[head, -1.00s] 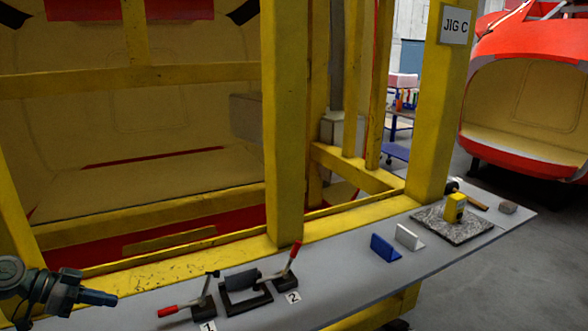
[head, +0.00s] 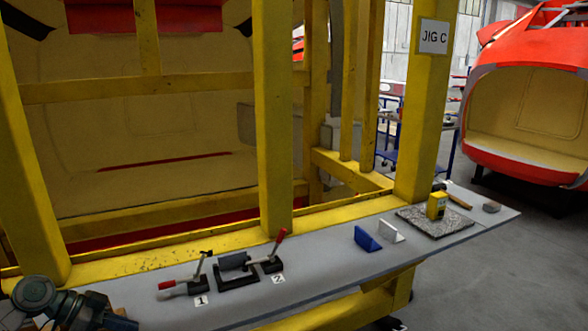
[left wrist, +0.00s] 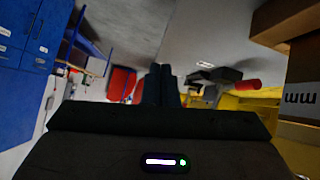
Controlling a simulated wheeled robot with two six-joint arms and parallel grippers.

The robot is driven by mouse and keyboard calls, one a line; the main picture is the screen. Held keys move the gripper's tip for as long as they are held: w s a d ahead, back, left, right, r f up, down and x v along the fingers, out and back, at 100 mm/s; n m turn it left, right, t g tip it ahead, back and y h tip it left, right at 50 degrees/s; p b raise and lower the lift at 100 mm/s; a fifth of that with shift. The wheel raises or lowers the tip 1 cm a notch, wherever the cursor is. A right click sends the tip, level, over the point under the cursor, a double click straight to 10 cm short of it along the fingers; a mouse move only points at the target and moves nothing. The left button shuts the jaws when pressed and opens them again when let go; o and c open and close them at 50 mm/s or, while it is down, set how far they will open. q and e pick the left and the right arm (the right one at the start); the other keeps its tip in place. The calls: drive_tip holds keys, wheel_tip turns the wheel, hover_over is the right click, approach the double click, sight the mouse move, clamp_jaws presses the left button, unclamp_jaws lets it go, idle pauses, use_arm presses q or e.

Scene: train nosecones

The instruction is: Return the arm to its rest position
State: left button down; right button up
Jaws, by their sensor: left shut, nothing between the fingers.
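My left arm comes in at the lower left corner of the head view, and its gripper (head: 122,323) is low at the bottom edge, partly cut off. In the left wrist view the two dark fingers (left wrist: 160,84) lie together with nothing between them. The gripper is apart from the grey shelf and in front of its left end. My right arm and gripper are not in view.
A grey shelf (head: 330,268) runs along the yellow jig. On it are toggle clamp 1 (head: 198,280), clamp 2 (head: 270,262), a blue block (head: 367,240), a white block (head: 391,232) and a yellow item (head: 437,205) on a stone plate. A cardboard box (left wrist: 285,25) is near my left wrist.

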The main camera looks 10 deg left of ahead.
use_arm(q)
drive_tip(key=s+d+f+n+g+y, duration=0.2)
drive_tip(key=s+d+f+y, duration=0.2)
drive_tip(key=s+d+f, duration=1.25)
drive_tip(key=s+n+t+y, duration=0.1)
drive_tip(key=s+n+y, duration=0.55)
drive_tip(key=s, duration=0.25)
wheel_tip(320, 180, down, 28)
drive_tip(key=a+g, duration=0.1)
drive_tip(key=a, duration=0.2)
drive_tip(key=s+a+f+g, duration=0.1)
drive_tip(key=s+f, duration=1.7)
drive_tip(key=f, duration=0.3)
drive_tip(key=shift+s+n+g, duration=0.2)
drive_tip(key=shift+n+g, duration=0.1)
drive_tip(key=shift+n, duration=0.15)
drive_tip(key=shift+h, duration=0.25)
